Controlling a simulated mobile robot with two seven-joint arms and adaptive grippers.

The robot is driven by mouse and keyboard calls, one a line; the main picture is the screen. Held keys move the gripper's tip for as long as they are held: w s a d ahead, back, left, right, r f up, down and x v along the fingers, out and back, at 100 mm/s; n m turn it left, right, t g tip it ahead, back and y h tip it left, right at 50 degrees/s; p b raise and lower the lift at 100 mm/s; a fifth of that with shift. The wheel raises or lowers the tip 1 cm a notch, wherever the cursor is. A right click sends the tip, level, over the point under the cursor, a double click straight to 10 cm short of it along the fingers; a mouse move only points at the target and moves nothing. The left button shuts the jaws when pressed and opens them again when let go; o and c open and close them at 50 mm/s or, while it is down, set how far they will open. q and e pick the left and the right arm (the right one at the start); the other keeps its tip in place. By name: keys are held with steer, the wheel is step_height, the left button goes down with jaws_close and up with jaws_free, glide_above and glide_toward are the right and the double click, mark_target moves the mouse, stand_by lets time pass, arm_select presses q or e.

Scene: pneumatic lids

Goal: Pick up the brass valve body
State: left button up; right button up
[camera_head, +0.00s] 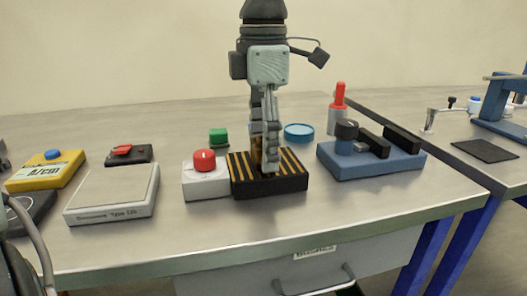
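My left gripper (268,165) points straight down in the middle of the view. Its fingers, seen nearly side-on, reach down to the black-and-yellow striped block (270,185). A small brass-coloured part, likely the brass valve body (256,158), shows beside and behind the fingers, just above the block. The fingers hide most of it. I cannot tell whether the fingers grip it or only stand around it, nor whether it touches the block. My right gripper is not clearly in view.
A white box with a red button (204,160) stands close left of the block. A blue fixture (372,163) is to the right, with a red-capped bottle (339,112) and blue dish (299,131) behind. A grey scale (113,194) is at left. The front table strip is clear.

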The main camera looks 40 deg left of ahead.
arm_select(q)
steer(key=c, duration=0.9)
steer(key=shift+c, duration=0.2)
